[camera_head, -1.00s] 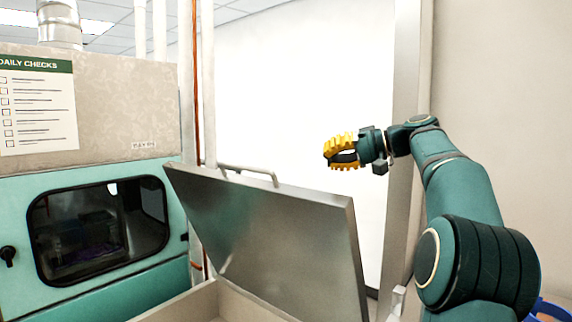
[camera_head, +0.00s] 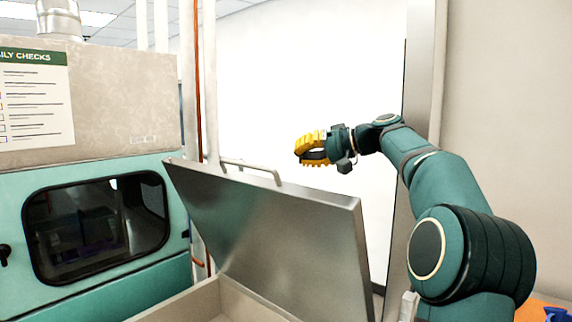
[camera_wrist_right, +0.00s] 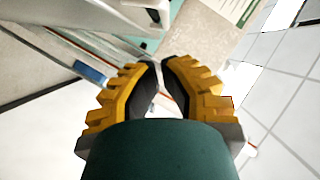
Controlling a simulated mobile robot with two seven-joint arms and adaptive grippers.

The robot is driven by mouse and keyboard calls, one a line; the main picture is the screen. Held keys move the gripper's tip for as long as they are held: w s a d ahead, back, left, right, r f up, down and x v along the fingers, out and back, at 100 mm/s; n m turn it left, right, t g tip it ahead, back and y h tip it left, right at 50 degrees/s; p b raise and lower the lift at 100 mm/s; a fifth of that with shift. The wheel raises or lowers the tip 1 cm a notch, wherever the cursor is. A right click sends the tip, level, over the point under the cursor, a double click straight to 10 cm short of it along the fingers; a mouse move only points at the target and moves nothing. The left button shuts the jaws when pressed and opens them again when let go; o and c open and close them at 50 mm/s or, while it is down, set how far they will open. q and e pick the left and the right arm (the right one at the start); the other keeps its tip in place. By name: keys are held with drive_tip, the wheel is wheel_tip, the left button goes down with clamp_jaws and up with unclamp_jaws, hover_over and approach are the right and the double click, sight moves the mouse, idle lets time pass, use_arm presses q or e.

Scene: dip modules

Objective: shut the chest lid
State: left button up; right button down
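The chest lid (camera_head: 270,225) is a grey metal panel, raised and tilted open above the chest (camera_head: 195,302), whose pale rim and part of its inside show at the bottom. A bar handle (camera_head: 250,168) runs along the lid's upper edge on the far side. My right gripper (camera_head: 300,152), with yellow ridged fingers, is above the lid's upper edge, right of the handle in the picture and apart from the lid. In the right wrist view its fingertips (camera_wrist_right: 161,66) are nearly together with nothing held between them. My left gripper is not in view.
A teal and beige machine (camera_head: 95,160) with a dark window stands at the left, close beside the chest. Pipes (camera_head: 208,80) rise behind the lid. A metal post (camera_head: 422,120) stands at the right. An orange surface (camera_head: 540,306) shows at the bottom right.

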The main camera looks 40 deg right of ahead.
sight(286, 182)
use_arm(q)
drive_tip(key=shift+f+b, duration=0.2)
drive_tip(key=shift+b, duration=0.1)
use_arm(e)
drive_tip(key=shift+w+a+f, duration=0.55)
drive_tip(key=shift+a+f, duration=0.15)
drive_tip(key=shift+a, duration=0.2)
drive_tip(key=shift+w+a+f, duration=0.55)
drive_tip(key=shift+a+f, duration=0.1)
drive_tip(key=shift+a, duration=0.2)
